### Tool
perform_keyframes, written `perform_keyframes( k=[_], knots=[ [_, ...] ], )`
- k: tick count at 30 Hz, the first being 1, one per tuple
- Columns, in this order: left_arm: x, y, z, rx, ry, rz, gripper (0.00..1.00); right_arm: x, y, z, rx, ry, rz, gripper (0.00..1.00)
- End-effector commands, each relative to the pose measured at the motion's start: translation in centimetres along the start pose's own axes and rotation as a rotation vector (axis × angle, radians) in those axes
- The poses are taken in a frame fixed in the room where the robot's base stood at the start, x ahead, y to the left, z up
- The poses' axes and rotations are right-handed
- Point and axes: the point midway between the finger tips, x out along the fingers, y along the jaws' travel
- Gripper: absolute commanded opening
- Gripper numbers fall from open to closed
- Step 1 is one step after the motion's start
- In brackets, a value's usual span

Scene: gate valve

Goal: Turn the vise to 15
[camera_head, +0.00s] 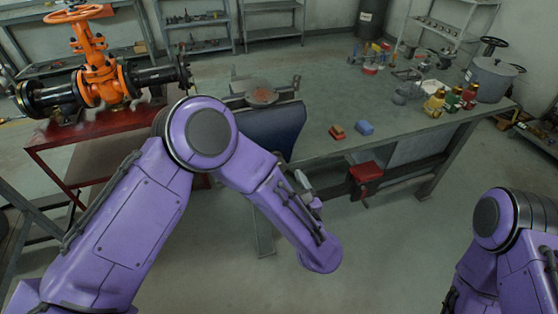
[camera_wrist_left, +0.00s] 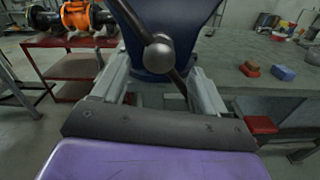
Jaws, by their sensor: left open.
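The blue vise (camera_head: 278,128) is on the near left end of the workbench, partly hidden by my left arm in the head view. In the left wrist view the blue body of the vise (camera_wrist_left: 172,22) fills the top middle. Its dark handle bar slants from upper left to lower right, with a round grey hub (camera_wrist_left: 159,54) at its middle. My left gripper (camera_wrist_left: 158,88) is open, its fingers on either side of the lower part of the bar; I cannot tell if they touch it. No scale or number is readable. My right gripper is out of view.
The workbench (camera_head: 330,110) carries red and blue blocks (camera_head: 364,128), bottles (camera_head: 452,98) and a grey pot (camera_head: 490,78). A red part (camera_head: 366,171) sits at its front edge. An orange gate valve (camera_head: 100,75) stands on a red table (camera_head: 60,133) at left.

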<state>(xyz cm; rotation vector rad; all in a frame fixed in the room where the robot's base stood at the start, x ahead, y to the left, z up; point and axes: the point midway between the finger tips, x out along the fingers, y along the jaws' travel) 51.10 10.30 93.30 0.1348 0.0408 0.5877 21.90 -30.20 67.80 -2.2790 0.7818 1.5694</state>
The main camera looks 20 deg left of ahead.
Motion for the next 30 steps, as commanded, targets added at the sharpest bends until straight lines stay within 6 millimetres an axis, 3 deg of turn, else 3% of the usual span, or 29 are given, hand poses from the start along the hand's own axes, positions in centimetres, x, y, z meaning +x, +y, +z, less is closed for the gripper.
perform_keyframes(
  k=[3,7,18,25,30],
  knots=[
    [2.7,0.1,0.3,0.003,0.002,0.004,0.73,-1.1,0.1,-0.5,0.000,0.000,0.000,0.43],
    [4.7,0.1,0.2,0.003,0.001,0.001,0.73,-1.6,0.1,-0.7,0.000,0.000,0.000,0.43],
    [5.7,0.0,-0.1,0.007,0.000,-0.002,0.73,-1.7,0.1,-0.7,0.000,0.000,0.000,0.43],
    [5.7,0.0,-0.1,0.008,0.000,-0.002,0.00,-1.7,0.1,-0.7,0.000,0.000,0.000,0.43],
    [5.7,0.0,-0.1,0.010,0.001,-0.003,0.00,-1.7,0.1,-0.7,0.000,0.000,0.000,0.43]
  ],
)
